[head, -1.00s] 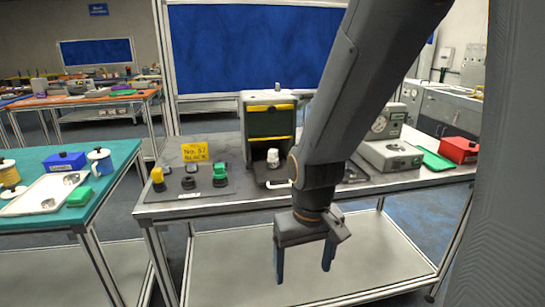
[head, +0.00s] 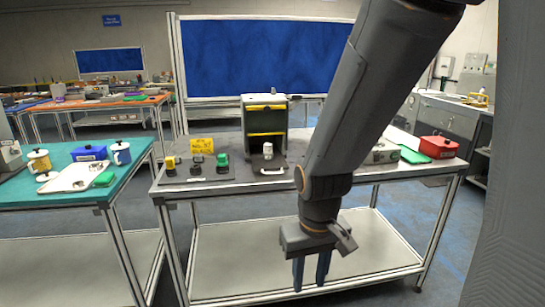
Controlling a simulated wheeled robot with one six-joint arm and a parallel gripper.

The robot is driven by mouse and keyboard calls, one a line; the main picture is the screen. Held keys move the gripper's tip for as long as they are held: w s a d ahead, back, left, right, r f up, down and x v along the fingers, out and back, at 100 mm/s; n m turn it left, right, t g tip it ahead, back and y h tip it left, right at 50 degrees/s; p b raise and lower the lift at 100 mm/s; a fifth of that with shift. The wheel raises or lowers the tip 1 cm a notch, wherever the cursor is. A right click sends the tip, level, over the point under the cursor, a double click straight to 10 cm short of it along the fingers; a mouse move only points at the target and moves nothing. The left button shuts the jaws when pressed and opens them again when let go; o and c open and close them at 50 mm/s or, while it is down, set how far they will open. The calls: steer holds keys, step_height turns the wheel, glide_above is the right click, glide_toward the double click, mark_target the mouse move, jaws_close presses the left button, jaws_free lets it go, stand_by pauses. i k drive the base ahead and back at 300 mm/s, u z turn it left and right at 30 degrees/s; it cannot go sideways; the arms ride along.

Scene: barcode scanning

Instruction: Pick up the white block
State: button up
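A small white block-like object (head: 268,150) stands upright at the opening of a grey machine (head: 264,118) with yellow bars, on the grey table (head: 225,182). It is small in the head view, so its exact shape is hard to tell. My gripper (head: 311,275) hangs pointing down in front of the table, below the tabletop in the picture and to the right of the white object. It is empty, with a narrow gap between its two dark blue fingers. My arm hides part of the table right of the machine.
Yellow, black and green items (head: 196,163) stand left of the machine beside a yellow sign (head: 201,144). A red box (head: 438,147) and green mat (head: 413,155) lie at right. A teal table (head: 45,198) with cups and a tray stands at left. A lower shelf (head: 230,260) is bare.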

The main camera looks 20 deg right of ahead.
mark_target(268, 146)
steer(key=z, duration=0.4)
steer(key=i, duration=0.9)
steer(key=u, duration=0.35)
